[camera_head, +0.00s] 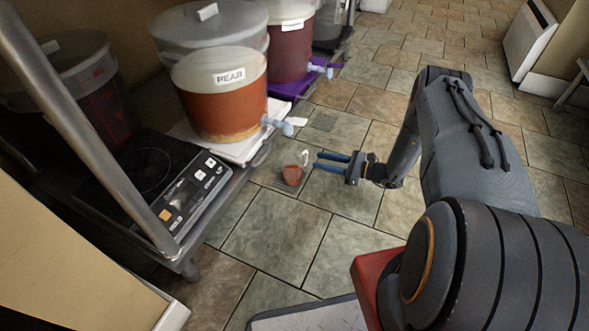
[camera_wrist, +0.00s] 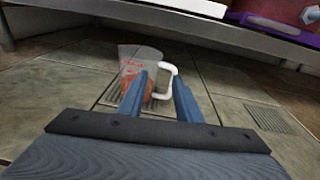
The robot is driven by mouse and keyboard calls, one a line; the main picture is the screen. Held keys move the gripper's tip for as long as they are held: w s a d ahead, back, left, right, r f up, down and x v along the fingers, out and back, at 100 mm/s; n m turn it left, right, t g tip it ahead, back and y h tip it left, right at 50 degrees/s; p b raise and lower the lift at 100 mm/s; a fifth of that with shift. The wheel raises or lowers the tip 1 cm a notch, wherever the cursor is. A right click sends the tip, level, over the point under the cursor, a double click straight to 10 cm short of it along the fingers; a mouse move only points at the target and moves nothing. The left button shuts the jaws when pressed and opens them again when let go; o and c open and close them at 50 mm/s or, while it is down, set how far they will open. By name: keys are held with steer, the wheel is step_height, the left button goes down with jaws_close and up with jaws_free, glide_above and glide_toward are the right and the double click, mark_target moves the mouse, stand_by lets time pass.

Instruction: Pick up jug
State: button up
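The jug (camera_head: 292,175) is a small clear measuring jug with red markings and a reddish-brown content low inside. It stands upright on the tiled floor below the PEAR bucket's spigot. In the wrist view the jug (camera_wrist: 137,69) is ahead, left of centre, with its white handle (camera_wrist: 168,82) turned to the right. My gripper (camera_head: 318,160) comes from the right in the head view, its two blue fingers open and pointing toward the jug. In the wrist view the gripper (camera_wrist: 161,82) has its fingertips spread around the handle's line of sight; whether they touch it I cannot tell.
The PEAR bucket (camera_head: 222,95), with a spigot (camera_head: 280,126), stands on a low metal-framed rack. A dark red bucket (camera_head: 290,45) is behind it. A black hotplate (camera_head: 150,175) sits at the rack's near end. The tiled floor (camera_head: 265,240) nearer me is clear.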

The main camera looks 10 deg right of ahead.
mark_target(296, 166)
steer(key=d+f+m+t, duration=0.2)
steer(key=f+t, duration=0.1)
steer(key=shift+s+d+f+h, duration=0.15)
steer(key=shift+d+h, duration=0.15)
steer(key=shift+f, duration=0.1)
steer(key=b+x, duration=0.3)
steer(key=x, duration=0.4)
steer(key=shift+w+a+f, duration=0.1)
steer(key=shift+w+a, duration=0.05)
steer(key=shift+w, duration=0.15)
jaws_close()
